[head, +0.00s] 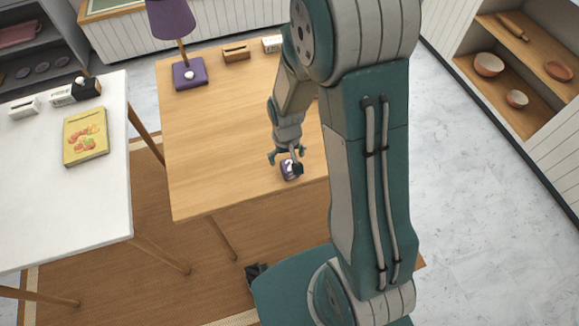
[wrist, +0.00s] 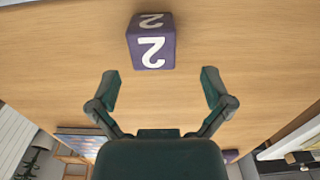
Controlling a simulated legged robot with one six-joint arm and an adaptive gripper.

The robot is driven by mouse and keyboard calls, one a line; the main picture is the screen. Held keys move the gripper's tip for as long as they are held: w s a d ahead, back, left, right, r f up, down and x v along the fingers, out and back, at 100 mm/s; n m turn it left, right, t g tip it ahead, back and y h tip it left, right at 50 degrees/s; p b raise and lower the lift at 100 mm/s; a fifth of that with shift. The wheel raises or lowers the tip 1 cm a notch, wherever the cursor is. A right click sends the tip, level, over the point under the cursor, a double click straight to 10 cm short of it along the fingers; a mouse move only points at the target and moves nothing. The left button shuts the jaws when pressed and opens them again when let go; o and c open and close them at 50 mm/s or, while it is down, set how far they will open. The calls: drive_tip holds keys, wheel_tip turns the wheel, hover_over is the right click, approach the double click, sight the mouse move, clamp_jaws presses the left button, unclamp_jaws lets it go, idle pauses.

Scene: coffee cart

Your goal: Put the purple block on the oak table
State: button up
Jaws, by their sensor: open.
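The purple block (head: 289,172) with a white number 2 rests on the oak table (head: 215,135), near its front edge in the head view. In the wrist view the block (wrist: 151,42) stands on the bare wood (wrist: 60,60), beyond the fingertips, with two numbered faces showing. My gripper (head: 287,160) is open and empty just above and behind the block in the head view. The fingers (wrist: 160,84) are spread wide in the wrist view, and neither visibly touches the block. My arm hides the table's right part.
A purple lamp (head: 190,74), a wooden box (head: 236,52) and a small white box (head: 272,43) stand along the oak table's back. A white table (head: 60,210) at left holds a yellow book (head: 85,136) and small items. Shelves with bowls (head: 489,64) stand at right.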

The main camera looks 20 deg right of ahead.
sight(290, 168)
drive_tip(key=f, duration=0.4)
drive_tip(key=shift+s+d+f, duration=0.1)
drive_tip(key=shift+s+d, duration=0.2)
drive_tip(key=shift+d, duration=0.05)
drive_tip(key=shift+f, duration=0.65)
drive_tip(key=c, duration=1.3)
drive_tip(key=shift+r, duration=0.2)
